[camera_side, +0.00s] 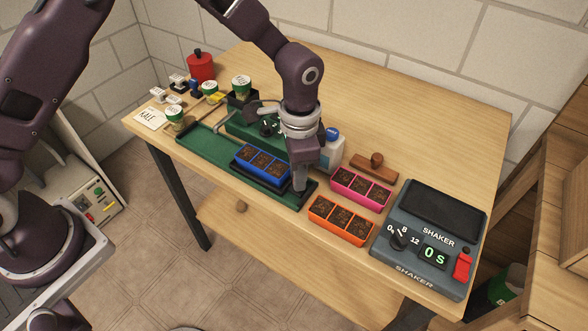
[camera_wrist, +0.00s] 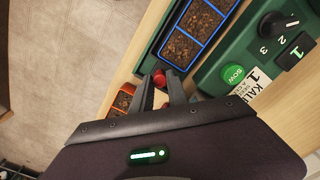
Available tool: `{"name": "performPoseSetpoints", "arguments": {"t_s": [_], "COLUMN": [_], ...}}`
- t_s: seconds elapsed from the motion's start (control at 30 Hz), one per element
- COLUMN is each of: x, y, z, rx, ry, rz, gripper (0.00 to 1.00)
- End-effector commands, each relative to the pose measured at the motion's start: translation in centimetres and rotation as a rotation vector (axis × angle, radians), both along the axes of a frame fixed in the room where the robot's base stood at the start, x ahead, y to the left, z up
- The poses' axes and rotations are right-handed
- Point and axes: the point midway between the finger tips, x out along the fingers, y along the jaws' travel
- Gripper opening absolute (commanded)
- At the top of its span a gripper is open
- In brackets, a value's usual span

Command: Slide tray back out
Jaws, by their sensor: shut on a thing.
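A blue three-cell tray of dark soil (camera_side: 262,166) sits on a dark carriage on the green track (camera_side: 205,148) of the seeding machine (camera_side: 240,127). The tray is in the right half of the track, in front of the machine's housing. It also shows at the top of the wrist view (camera_wrist: 198,30). My gripper (camera_side: 299,187) points down at the track's right end, just right of the tray. In the wrist view its fingers (camera_wrist: 160,84) are around a small red knob (camera_wrist: 160,76) near the tray's end. The knob is hidden in the side view.
A pink tray (camera_side: 360,188) and an orange tray (camera_side: 340,219) stand right of the track. The grey shaker (camera_side: 428,238) is further right. A white bottle (camera_side: 332,150) stands behind my gripper. Seed cups and a red jar (camera_side: 201,67) are at the left. The track's left part is empty.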

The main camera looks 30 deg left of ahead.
Motion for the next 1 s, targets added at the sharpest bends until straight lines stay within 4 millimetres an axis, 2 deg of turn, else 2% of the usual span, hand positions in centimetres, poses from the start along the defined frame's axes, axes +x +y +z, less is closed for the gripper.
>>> {"name": "performPoseSetpoints", "arguments": {"t_s": [0.03,0.07,0.1,0.4,0.73,0.83,1.0], "x": [0.1,0.1,0.0,0.1,0.1,0.0,0.0], "y": [-0.6,-0.7,-0.6,-0.4,-0.5,-0.5,-0.5], "z": [0.2,0.2,0.1,0.4,6.4,7.1,7.2], "rx": [-0.013,-0.013,-0.013,-0.009,-0.011,-0.011,-0.01], "ry": [-0.007,-0.006,-0.006,-0.005,-0.008,-0.006,-0.004], "rz": [-0.003,-0.004,-0.004,-0.003,-0.003,-0.003,-0.003], "gripper": [0.0,0.25,0.29,0.29,0.29,0.29,0.29]}}
